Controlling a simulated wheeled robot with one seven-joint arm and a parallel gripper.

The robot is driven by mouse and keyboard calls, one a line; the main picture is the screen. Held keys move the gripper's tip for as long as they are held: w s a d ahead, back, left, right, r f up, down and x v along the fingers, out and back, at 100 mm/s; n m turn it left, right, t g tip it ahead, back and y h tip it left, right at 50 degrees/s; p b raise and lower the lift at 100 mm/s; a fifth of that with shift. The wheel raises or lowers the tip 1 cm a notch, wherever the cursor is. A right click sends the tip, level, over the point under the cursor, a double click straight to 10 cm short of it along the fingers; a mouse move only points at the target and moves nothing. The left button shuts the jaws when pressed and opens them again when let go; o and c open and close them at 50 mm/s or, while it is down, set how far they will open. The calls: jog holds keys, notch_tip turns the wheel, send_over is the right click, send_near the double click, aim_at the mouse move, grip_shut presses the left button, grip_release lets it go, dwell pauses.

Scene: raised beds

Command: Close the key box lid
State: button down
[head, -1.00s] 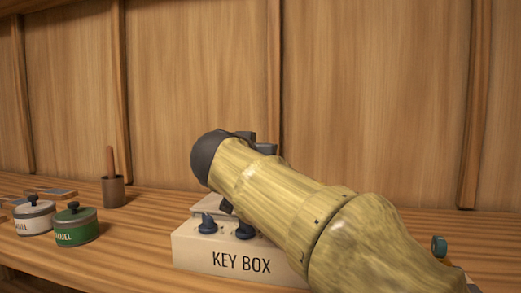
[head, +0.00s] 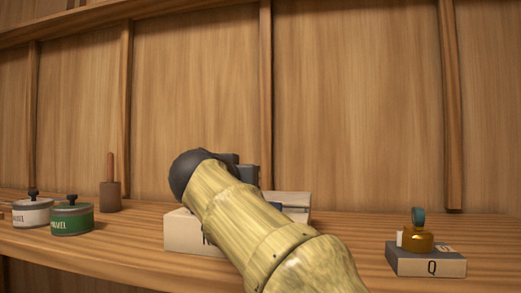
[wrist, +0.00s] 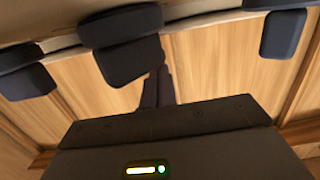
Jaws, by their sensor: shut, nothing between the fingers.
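The cream key box (head: 190,235) stands on the wooden shelf in the head view. My arm crosses in front of it and hides its middle and lettering. A pale flat part (head: 290,199) of it shows to the right of my arm. I cannot tell from it how far open the lid is. In the wrist view a pale edge (wrist: 205,14) runs along the top, with dark blue knob-like parts (wrist: 285,32) near it. My gripper (wrist: 157,72) is shut and empty, close to the middle dark part; contact is unclear. The head view hides its fingertips.
A green tin (head: 72,220) and a white tin (head: 33,212) stand at the left, near a brown cup with a stick (head: 110,197). The wooden wall (head: 360,110) rises behind.

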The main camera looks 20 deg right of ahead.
jog(key=shift+s+f+b, duration=0.15)
jog(key=shift+f+b, duration=0.4)
jog(key=shift+f, duration=0.3)
jog(key=shift+a, duration=0.1)
jog(key=shift+f, duration=0.1)
notch_tip(320, 180, up, 5)
jog(key=p, duration=0.4)
jog(key=s+a+f, duration=0.3)
jog(key=s+a, duration=0.1)
jog(key=s, duration=0.4)
jog(key=shift+s+a, duration=0.25)
jog(key=shift+s, duration=0.05)
